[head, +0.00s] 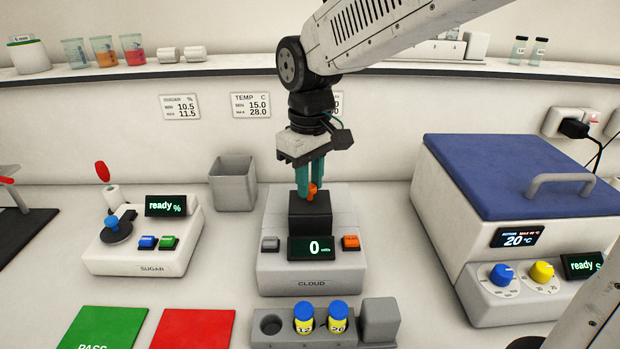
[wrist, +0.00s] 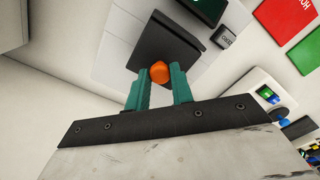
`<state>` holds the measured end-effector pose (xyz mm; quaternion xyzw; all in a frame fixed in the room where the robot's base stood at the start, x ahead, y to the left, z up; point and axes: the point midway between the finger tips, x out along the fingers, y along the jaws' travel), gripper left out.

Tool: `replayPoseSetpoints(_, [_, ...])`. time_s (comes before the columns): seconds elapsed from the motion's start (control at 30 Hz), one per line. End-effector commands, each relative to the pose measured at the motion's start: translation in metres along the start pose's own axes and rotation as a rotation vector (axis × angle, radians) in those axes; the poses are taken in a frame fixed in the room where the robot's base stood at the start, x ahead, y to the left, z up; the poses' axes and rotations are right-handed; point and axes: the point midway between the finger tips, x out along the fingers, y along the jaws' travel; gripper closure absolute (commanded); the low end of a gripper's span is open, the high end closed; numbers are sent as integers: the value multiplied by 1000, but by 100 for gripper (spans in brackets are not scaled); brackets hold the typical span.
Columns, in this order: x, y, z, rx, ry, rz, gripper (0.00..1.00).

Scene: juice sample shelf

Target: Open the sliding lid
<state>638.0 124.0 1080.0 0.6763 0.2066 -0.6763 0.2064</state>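A grey CLOUD meter (head: 278,281) stands in the middle of the bench, with a raised black block (head: 311,215) on top and an orange knob (head: 312,190) above it. The black block (wrist: 166,48) and orange knob (wrist: 160,72) also show in the wrist view. My gripper (head: 311,185) points down over the meter. Its teal fingers (wrist: 160,80) sit on both sides of the knob and appear closed on it. The block covers the top; no opening shows. A second lid, blue (head: 510,172) with a grey handle (head: 560,185), sits flat on the white bath at right.
A rack (head: 290,340) with two blue-capped vials stands in front of the meter. The SUGAR device (head: 140,255) and a grey bin (head: 233,183) are at left. Green (head: 105,325) and red (head: 195,330) pads lie at front left. Bare bench lies between meter and bath.

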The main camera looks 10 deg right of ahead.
Motion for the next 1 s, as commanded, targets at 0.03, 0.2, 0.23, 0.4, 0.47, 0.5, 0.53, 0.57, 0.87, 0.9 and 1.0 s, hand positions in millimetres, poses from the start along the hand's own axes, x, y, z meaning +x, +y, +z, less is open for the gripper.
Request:
replayPoseSetpoints(0.03, [0,0,0,0,0,0,100])
replayPoseSetpoints(0.2, [0,5,-5,1,-1,0,100])
replayPoseSetpoints(0.23, [0,8,-8,2,-1,0,100])
replayPoseSetpoints(0.4, [0,36,-36,4,-1,0,100])
replayPoseSetpoints(0.47, [0,45,-45,3,0,0,100])
replayPoseSetpoints(0.5, [0,49,-49,2,-1,0,100])
replayPoseSetpoints(0.53, [0,52,-52,2,0,0,100])
replayPoseSetpoints(0.57, [0,55,-55,2,0,0,100])
replayPoseSetpoints(0.87, [-1,59,-58,0,1,1,100])
replayPoseSetpoints(0.9, [-1,59,-58,0,1,1,100])
replayPoseSetpoints(1.0, [-1,59,-58,0,1,1,58])
